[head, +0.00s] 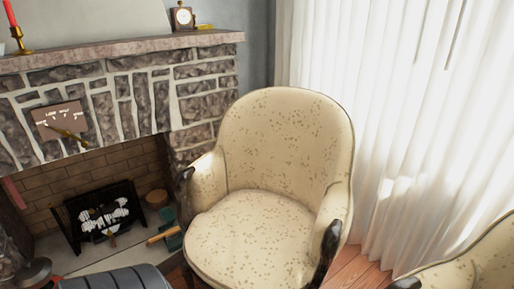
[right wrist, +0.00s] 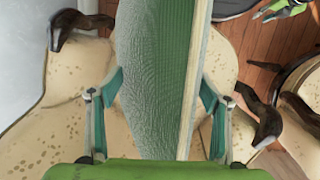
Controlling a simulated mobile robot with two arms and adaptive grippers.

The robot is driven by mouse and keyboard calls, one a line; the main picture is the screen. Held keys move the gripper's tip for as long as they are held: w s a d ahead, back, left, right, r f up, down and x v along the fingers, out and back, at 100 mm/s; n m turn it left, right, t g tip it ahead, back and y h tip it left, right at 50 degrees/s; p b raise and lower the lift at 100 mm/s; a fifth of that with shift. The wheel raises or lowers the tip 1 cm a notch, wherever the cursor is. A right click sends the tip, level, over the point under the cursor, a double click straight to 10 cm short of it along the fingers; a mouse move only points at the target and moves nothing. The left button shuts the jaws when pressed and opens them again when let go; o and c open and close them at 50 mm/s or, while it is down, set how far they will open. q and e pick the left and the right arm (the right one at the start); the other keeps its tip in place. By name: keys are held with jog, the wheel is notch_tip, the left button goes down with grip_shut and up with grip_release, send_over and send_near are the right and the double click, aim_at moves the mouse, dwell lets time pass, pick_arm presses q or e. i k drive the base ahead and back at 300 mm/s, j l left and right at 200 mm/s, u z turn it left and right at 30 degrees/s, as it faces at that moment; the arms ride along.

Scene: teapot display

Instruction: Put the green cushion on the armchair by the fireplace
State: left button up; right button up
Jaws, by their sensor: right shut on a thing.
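The armchair (head: 270,140) by the fireplace is cream with brown specks and dark wooden arm ends. Its seat is bare in the head view. In the right wrist view my right gripper (right wrist: 160,80) is shut on the green cushion (right wrist: 155,45), which stands edge-on between the teal fingers. A pale band runs down the cushion's right side. Cream upholstery (right wrist: 50,110) lies behind and below the cushion; its exact height above that is unclear.
The stone fireplace (head: 125,95) is left of the armchair, with a clock (head: 183,17) and a red candle (head: 10,13) on its mantel. White curtains (head: 400,110) hang at the right. A second cream armchair (head: 470,262) is at the bottom right. Wooden floor (head: 360,270) shows between the chairs.

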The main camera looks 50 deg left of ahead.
aim_at(278, 232)
jog(key=k+j+u, duration=0.1)
jog(key=k+u, duration=0.15)
jog(key=k, duration=0.4)
jog(key=i+j+u, duration=0.1)
jog(key=u, duration=1.3)
jog(key=i, duration=0.5)
jog(key=i+l+u, duration=0.1)
jog(key=i, duration=0.35)
